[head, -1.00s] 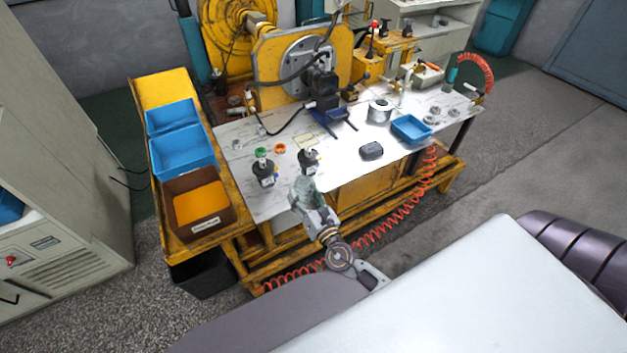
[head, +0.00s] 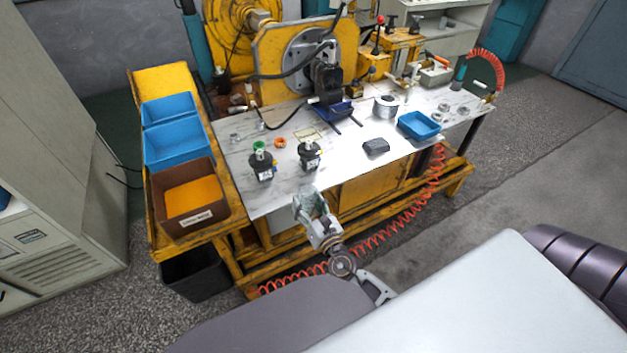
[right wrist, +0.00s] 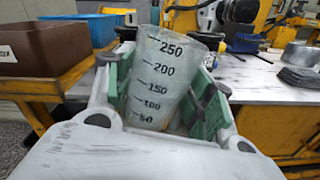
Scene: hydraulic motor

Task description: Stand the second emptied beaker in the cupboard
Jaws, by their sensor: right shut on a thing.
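My right gripper (head: 308,202) is in front of the workbench's near edge in the head view. In the right wrist view its green-padded fingers (right wrist: 165,100) are shut on a clear beaker (right wrist: 163,75) with black marks from 50 to 250. The beaker looks empty and leans slightly in the picture. In the head view the beaker is hard to tell from the gripper. My left gripper is not in view. No cupboard is clearly identifiable; a grey cabinet (head: 50,150) stands at the left.
The workbench (head: 340,165) carries two black motors (head: 261,165), a blue tray (head: 419,125), a dark block (head: 375,147) and a metal cylinder (head: 385,106). Blue bins (head: 178,147) and a brown bin (head: 190,200) stand on the yellow side rack. A red coiled hose (head: 385,235) hangs along the bench front.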

